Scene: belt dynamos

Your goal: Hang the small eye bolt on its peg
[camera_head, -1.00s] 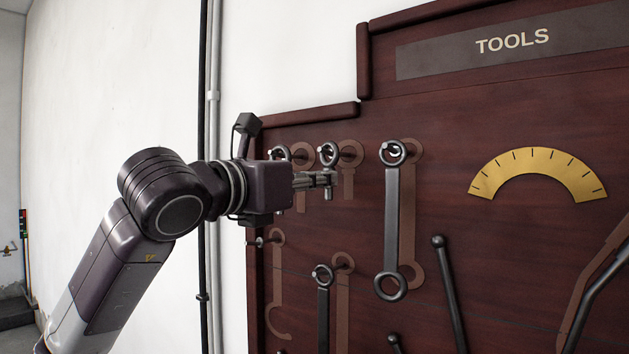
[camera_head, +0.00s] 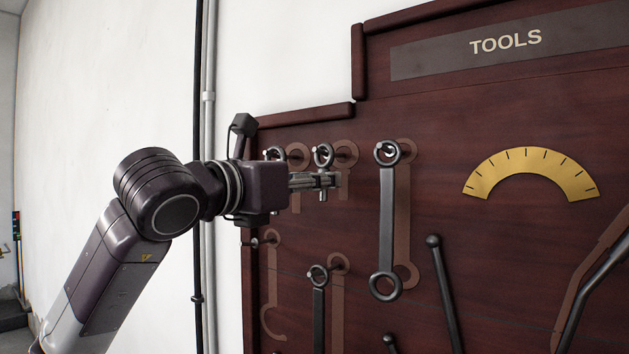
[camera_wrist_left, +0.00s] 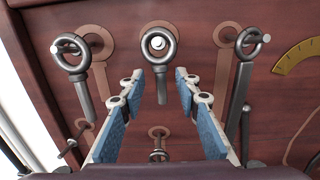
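The small eye bolt (camera_head: 323,156) is a dark metal ring with a short shank pointing down. In the left wrist view its ring (camera_wrist_left: 158,45) is around a pale-tipped peg (camera_wrist_left: 157,43), and its shank hangs down. My left gripper (camera_head: 330,181) is at the shank, just below the ring. In the left wrist view the gripper's (camera_wrist_left: 151,82) blue-padded fingers are apart, one on each side of the shank, with visible gaps. A brown outline (camera_head: 346,154) shows on the board behind the bolt. My right gripper is not in view.
The dark red tool board (camera_head: 460,120) carries another eye bolt (camera_wrist_left: 70,57) to the left and a long wrench (camera_head: 388,220) close to the right. A smaller wrench (camera_head: 318,300) hangs below. A brass arc (camera_head: 528,165) is farther right. White wall lies left of the board.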

